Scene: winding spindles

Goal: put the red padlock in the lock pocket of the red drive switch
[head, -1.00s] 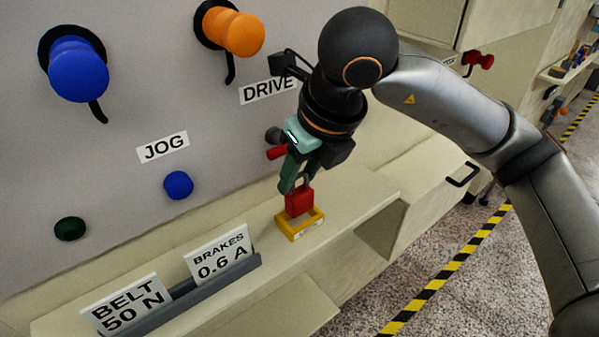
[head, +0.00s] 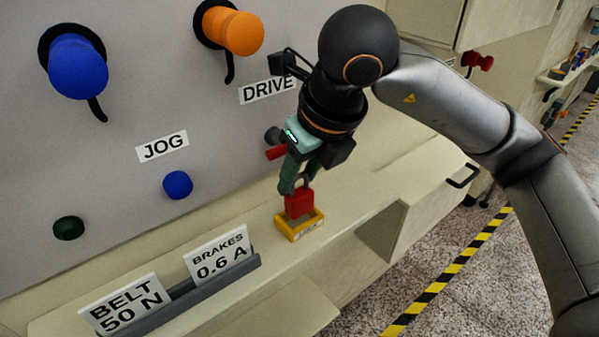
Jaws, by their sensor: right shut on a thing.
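The red padlock (head: 298,205) hangs by its shackle from my right gripper (head: 295,182), which is shut on it. The padlock is at the yellow-rimmed tray (head: 317,226) on the ledge; grey tray floor shows below it. I cannot tell whether it still touches the tray. The red drive switch (head: 276,153) shows only in part, as a red handle with a dark knob, behind and left of the gripper. Its lock pocket is hidden or too small to make out. My left gripper is not in view.
A card holder (head: 215,278) with two cards stands left on the ledge. Another red switch (head: 480,62) is farther back right.

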